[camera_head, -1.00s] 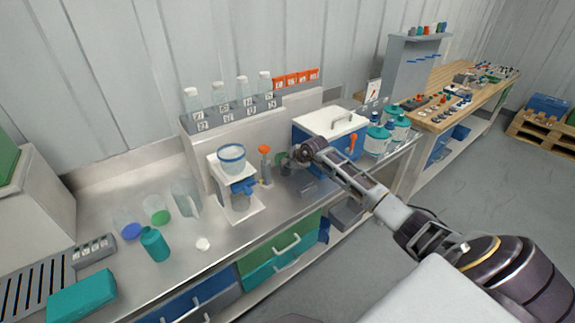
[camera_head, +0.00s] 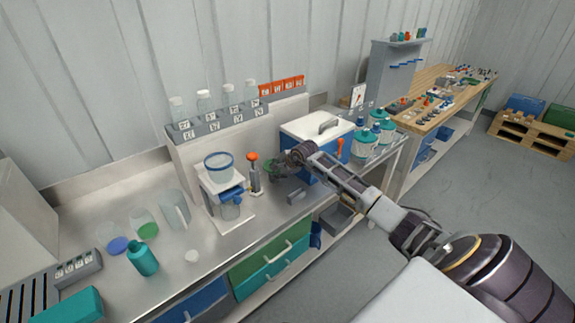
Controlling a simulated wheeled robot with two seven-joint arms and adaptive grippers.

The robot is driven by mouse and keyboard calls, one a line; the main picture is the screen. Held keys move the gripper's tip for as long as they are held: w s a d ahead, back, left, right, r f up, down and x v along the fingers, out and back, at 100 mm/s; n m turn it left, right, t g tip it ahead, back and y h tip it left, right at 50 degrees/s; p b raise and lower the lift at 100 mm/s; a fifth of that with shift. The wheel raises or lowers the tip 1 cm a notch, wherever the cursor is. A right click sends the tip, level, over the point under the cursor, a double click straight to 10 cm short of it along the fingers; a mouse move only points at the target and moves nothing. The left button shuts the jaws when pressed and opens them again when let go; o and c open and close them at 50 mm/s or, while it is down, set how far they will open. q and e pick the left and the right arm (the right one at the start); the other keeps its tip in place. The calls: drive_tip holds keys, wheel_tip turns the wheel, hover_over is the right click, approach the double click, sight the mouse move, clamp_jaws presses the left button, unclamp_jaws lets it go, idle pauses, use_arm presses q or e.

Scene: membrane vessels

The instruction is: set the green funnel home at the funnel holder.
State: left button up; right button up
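My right gripper (camera_head: 280,164) reaches in from the right and is low over the bench, left of the blue and white box. A small green piece (camera_head: 271,168) shows at its fingertips; it may be the green funnel, but it is mostly hidden and I cannot tell whether the fingers grip it. A clear vessel with a green base (camera_head: 148,231) stands at the bench's left. A white stand (camera_head: 236,217) carries a clear blue-rimmed cup (camera_head: 218,168); I cannot tell whether this stand is the funnel holder. My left gripper is not in view.
The blue and white box (camera_head: 318,130) is close behind my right arm. A teal bottle (camera_head: 143,259) and a blue-based vessel (camera_head: 118,245) stand at the left. The front bench strip is mostly clear.

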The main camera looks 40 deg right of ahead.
drive_tip(key=v, duration=1)
drive_tip(key=shift+s, duration=0.2)
drive_tip(key=shift+r, duration=0.1)
idle(0.6)
drive_tip(key=shift+s, duration=0.1)
idle(0.4)
